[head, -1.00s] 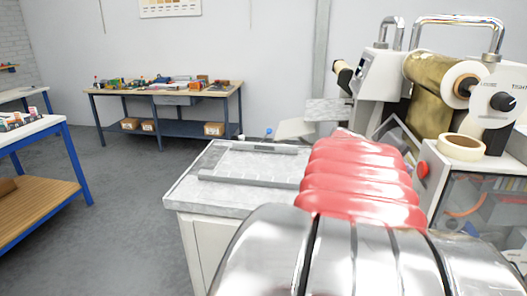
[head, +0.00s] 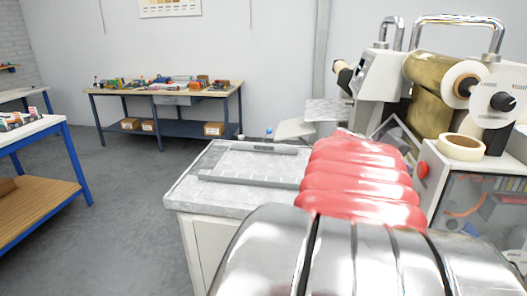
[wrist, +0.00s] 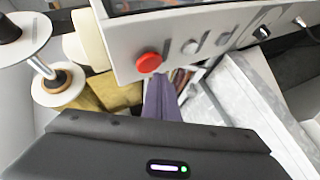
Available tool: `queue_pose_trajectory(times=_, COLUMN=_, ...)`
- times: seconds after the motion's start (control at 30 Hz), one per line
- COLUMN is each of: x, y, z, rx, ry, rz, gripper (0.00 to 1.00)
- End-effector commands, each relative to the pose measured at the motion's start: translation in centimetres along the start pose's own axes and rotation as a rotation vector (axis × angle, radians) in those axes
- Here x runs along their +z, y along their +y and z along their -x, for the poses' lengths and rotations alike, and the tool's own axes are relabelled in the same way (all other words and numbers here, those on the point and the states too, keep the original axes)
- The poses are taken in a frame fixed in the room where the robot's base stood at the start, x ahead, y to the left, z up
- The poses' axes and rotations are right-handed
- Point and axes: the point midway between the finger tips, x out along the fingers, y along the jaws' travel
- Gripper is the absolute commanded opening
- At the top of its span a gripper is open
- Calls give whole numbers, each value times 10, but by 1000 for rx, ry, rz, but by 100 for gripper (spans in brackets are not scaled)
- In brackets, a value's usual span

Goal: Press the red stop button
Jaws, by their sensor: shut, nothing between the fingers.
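The red stop button (head: 422,169) is a round red cap on the white side of the machine's front housing, at the right in the head view, just right of my arm. In the wrist view the red button (wrist: 148,62) sits on a pale panel, upper middle. My gripper (wrist: 159,77) shows there as narrow purple fingers, shut and empty, pointing towards the panel. Their tips appear just below and right of the button; I cannot tell whether they touch anything. In the head view my arm hides the gripper.
The laminating machine (head: 430,95) has a gold roll and a tape roll (head: 461,147) on its housing. A grey-topped cabinet (head: 240,195) stands left of my arm. A workbench (head: 165,92) lies at the back.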

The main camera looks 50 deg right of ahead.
Motion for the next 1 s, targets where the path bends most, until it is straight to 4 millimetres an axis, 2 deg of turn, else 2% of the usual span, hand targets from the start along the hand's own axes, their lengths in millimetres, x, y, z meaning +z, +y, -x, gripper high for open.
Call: queue_pose_trajectory(times=1.0, x=4, y=6, z=-6, rx=0, ry=0, rz=0, gripper=0)
